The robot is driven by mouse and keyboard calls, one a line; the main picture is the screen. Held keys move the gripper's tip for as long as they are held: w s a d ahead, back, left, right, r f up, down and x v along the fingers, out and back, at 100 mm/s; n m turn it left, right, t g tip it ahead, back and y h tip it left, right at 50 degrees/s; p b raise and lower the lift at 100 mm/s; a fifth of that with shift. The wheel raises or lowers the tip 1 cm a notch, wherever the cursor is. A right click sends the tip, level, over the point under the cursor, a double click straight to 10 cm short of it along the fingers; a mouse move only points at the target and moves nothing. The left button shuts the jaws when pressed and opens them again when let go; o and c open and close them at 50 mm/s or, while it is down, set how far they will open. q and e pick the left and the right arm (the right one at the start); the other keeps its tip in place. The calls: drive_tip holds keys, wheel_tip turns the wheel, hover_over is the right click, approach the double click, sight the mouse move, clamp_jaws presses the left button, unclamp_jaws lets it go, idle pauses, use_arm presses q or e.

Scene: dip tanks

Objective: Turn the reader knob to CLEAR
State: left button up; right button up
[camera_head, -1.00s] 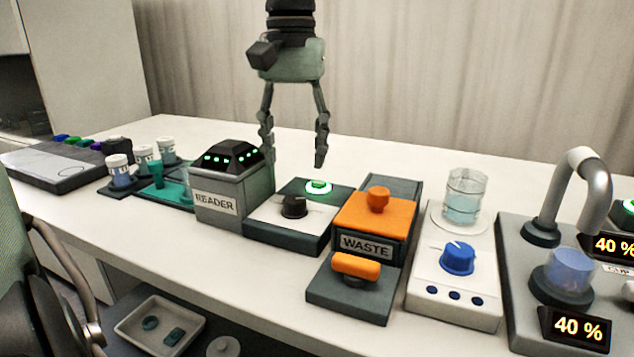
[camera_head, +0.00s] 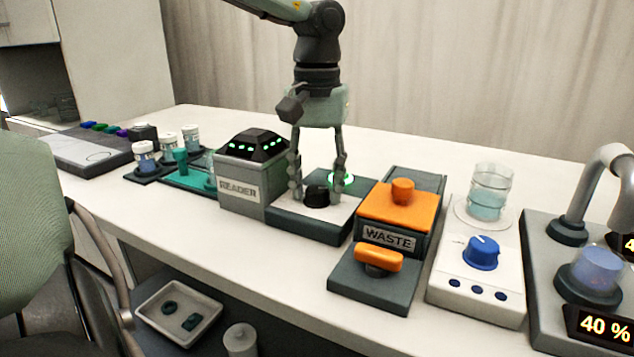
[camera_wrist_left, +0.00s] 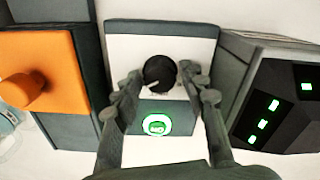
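The reader knob (camera_head: 316,196) is a round black knob on a white-topped panel (camera_head: 285,212) beside the grey box labelled READER (camera_head: 240,190). In the left wrist view the knob (camera_wrist_left: 159,73) shows a light pointer mark; its printed labels are too small to read. My left gripper (camera_head: 319,197) points down over the panel, with one finger on each side of the knob. In the wrist view its fingertips (camera_wrist_left: 161,75) straddle the knob with a small gap on each side, so it looks open. A green lit button (camera_wrist_left: 156,124) is on the same panel. My right gripper is not in view.
The orange-topped WASTE box (camera_head: 400,205) stands close to the right of the panel, the READER box close to the left. Further right are a blue dial (camera_head: 481,252) and a glass beaker (camera_head: 490,190). Several capped jars (camera_head: 167,148) stand at the left.

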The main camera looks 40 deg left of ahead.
use_arm(q)
drive_tip(key=c, duration=0.8)
drive_tip(key=shift+o, duration=0.2)
